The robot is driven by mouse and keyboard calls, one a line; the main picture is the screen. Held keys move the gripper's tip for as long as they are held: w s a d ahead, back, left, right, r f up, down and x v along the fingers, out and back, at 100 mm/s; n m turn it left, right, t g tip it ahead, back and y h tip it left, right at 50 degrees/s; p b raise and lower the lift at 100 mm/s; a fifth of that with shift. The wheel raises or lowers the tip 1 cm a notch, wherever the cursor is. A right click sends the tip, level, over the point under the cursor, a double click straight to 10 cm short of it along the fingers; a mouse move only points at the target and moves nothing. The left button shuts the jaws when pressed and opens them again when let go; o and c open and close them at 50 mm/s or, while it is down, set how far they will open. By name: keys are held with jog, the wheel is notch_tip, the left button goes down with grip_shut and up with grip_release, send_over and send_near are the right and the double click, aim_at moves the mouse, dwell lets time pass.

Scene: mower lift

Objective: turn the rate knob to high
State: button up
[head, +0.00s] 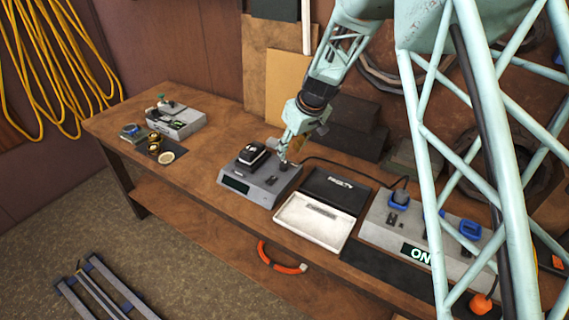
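A grey device (235,184) with a dark front display stands on the wooden bench near the middle of the head view. A black block-shaped item (252,155) sits on its top at the left. A small dark knob-like part (284,166) is on its top at the right rear; no rate marking is readable. My gripper (284,155) reaches down from above, with its fingertips at or just above this part. I cannot tell whether they touch it or how far apart they are. The gripper hides some of the device's rear edge.
Right of the device lie an open black-and-white case (305,221) and a grey box (375,228) with blue parts and a lit ON sign. A cable runs behind the case. A grey unit (178,121) and small parts stand at the bench's left. Bare bench (215,160) lies between.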

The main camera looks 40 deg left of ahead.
aim_at(284, 164)
jog(key=shift+x, duration=5.05)
jog(key=shift+c, duration=0.7)
jog(key=c, duration=0.7)
